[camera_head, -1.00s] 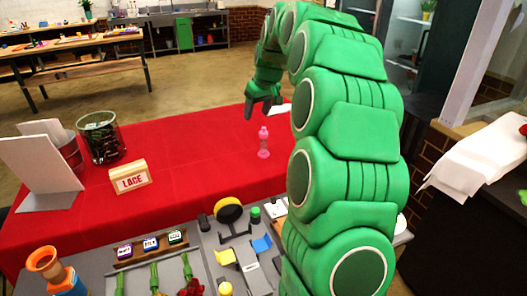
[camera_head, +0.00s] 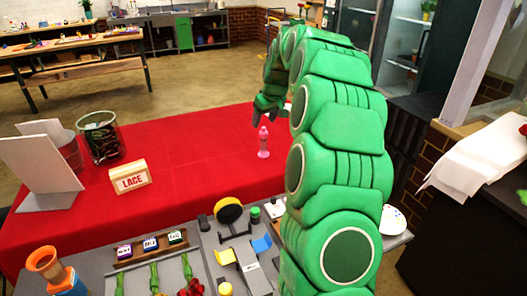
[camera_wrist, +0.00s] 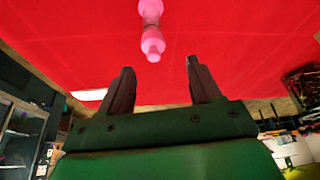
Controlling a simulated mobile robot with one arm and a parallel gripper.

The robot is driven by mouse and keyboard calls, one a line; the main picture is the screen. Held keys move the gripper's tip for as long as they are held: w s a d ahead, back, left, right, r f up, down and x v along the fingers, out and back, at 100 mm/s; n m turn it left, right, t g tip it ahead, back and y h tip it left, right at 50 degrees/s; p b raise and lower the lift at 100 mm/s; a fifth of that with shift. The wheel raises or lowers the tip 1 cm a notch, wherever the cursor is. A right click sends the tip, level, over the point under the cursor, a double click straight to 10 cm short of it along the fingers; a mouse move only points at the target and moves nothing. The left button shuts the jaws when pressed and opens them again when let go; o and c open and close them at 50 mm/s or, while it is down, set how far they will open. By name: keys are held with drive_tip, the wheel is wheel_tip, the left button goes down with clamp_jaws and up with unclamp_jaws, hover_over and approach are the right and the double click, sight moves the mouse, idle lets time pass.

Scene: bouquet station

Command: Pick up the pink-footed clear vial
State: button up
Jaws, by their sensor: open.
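The vial (camera_head: 263,142) looks pink and translucent, with a narrow waist. It stands upright on the red cloth (camera_head: 200,150) in the head view. In the wrist view the vial (camera_wrist: 152,28) shows at the top edge, partly cut off, ahead of the fingertips and roughly between their lines. My gripper (camera_head: 264,117) hangs right at the vial's upper end in the head view; whether it touches cannot be told there. In the wrist view my gripper (camera_wrist: 160,80) has its two dark fingers apart with nothing between them.
A LACE sign (camera_head: 130,177), a dark mesh bin (camera_head: 101,140) and white boards (camera_head: 40,165) stand at the left of the red table. A grey work surface with a yellow-black tool (camera_head: 229,212), small labelled blocks and flowers lies in front. The cloth around the vial is clear.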

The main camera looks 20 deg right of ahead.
sight(264, 134)
wheel_tip(264, 134, down, 2)
drive_tip(key=shift+f, duration=0.2)
drive_tip(key=shift+d+x, duration=0.2)
drive_tip(key=shift+x, duration=1.7)
drive_tip(key=shift+d+x, duration=0.2)
drive_tip(key=shift+x, duration=1.7)
drive_tip(key=shift+s+f, duration=0.1)
drive_tip(key=shift+s, duration=0.05)
drive_tip(key=shift+c, duration=0.3)
clamp_jaws()
